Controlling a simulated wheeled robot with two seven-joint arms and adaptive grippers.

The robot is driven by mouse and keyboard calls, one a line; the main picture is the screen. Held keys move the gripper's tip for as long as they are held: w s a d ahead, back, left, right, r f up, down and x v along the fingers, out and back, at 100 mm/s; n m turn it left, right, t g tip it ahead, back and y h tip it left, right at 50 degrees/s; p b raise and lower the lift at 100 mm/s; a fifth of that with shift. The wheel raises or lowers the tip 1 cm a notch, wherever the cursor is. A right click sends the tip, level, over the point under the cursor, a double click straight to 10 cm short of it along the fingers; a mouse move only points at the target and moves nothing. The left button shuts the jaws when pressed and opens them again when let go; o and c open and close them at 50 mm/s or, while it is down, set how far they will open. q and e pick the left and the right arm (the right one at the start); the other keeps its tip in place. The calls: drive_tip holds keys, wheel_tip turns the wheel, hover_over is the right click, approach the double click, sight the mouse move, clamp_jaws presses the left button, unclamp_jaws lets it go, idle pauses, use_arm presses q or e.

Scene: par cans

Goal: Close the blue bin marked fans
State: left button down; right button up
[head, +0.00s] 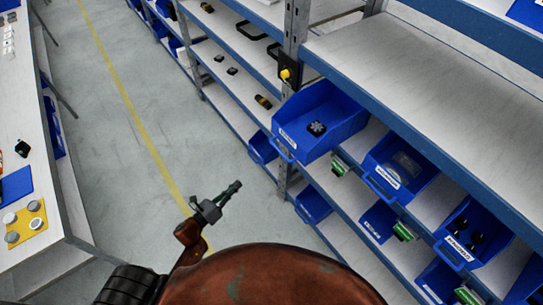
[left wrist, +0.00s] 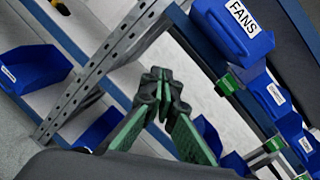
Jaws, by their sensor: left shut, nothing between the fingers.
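The blue bin marked FANS (left wrist: 235,38) is at the upper right of the left wrist view, its white label facing me. In the head view a blue bin (head: 343,128), which seems to be the same one, juts out past the shelf's front edge with a small black fan-like part (head: 317,128) inside; its label is too small to read there. My left gripper (head: 231,191) is shut and empty over the aisle, left of and apart from the bin. Its closed fingers (left wrist: 160,82) show mid-frame in the left wrist view. My right gripper is out of view.
A metal upright (head: 292,50) with a yellow-button box (head: 286,74) stands left of the bin. More blue bins (head: 400,170) and green parts line the shelves. A workbench (head: 25,120) is on the left. The aisle floor (head: 150,110) between is clear.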

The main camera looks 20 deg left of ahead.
use_arm(q)
drive_tip(key=s+d+r+m+h, duration=0.1)
drive_tip(key=d+r+m+h, duration=0.35)
drive_tip(key=r+m, duration=0.55)
drive_tip(key=w+d+r+n+p, duration=0.1)
drive_tip(key=w+d+p, duration=0.3)
drive_tip(key=w+d, duration=0.4)
drive_tip(key=w+r, duration=0.1)
drive_tip(key=w, duration=0.1)
drive_tip(key=shift+w+r+n, duration=0.3)
drive_tip(key=shift+r, duration=0.1)
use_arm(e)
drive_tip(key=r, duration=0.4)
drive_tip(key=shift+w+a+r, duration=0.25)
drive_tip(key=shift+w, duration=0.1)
use_arm(q)
drive_tip(key=shift+d, duration=0.1)
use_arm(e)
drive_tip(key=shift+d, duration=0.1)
